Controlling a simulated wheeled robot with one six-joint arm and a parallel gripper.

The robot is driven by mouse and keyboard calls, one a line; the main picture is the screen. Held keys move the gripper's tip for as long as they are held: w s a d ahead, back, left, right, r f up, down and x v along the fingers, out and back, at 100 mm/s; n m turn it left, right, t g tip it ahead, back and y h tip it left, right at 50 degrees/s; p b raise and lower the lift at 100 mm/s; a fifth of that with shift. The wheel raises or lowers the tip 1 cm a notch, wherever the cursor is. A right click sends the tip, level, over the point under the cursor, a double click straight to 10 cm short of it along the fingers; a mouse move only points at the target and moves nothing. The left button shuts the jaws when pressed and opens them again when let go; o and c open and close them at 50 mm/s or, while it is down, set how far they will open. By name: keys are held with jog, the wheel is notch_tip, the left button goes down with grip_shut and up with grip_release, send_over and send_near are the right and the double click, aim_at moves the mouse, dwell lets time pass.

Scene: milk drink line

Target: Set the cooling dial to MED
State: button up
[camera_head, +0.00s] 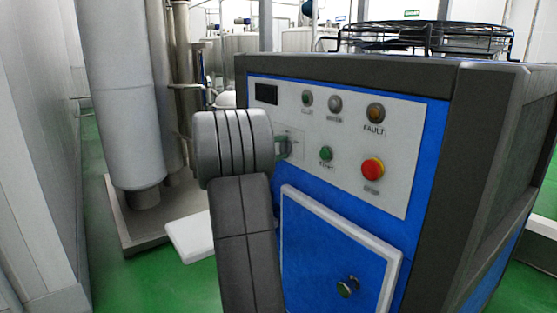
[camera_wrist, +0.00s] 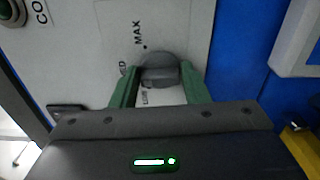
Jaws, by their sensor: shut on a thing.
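The cooling dial (camera_wrist: 160,66) is a round grey knob with a raised bar, on the light panel in the wrist view. My gripper (camera_wrist: 159,78) has a green finger on each side of the knob and is shut on it. The word MAX (camera_wrist: 137,33) stands beside a dot at the knob's upper left. The end of another label, "ED" (camera_wrist: 123,69), shows by the left finger, and a third label near the knob's lower edge is partly covered. I cannot tell which mark the knob points to. In the head view my arm hides most of the dial.
In the head view, the control panel (camera_head: 336,189) carries a red stop button (camera_head: 372,169), a green button (camera_head: 326,153), a FAULT lamp (camera_head: 376,112) and a dark display (camera_head: 266,94). A blue door (camera_head: 325,255) with a latch is below. Pipework stands at left.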

jog(key=shift+r+m+b, duration=0.1)
jog(key=shift+m+b, duration=0.2)
jog(key=shift+b, duration=0.05)
dwell(0.3)
jog(key=o, duration=0.9)
jog(key=shift+d, duration=0.15)
jog(key=p+v, duration=0.2)
jog(key=v, duration=1.1)
jog(key=shift+s+a+p, duration=0.2)
jog(key=shift+a+p, duration=0.1)
jog(key=shift+a, duration=0.1)
jog(key=b+x, duration=0.2)
jog(key=x, duration=1.2)
jog(key=shift+b, duration=0.35)
jog(key=shift+a, duration=0.1)
jog(key=shift+s+a, duration=0.1)
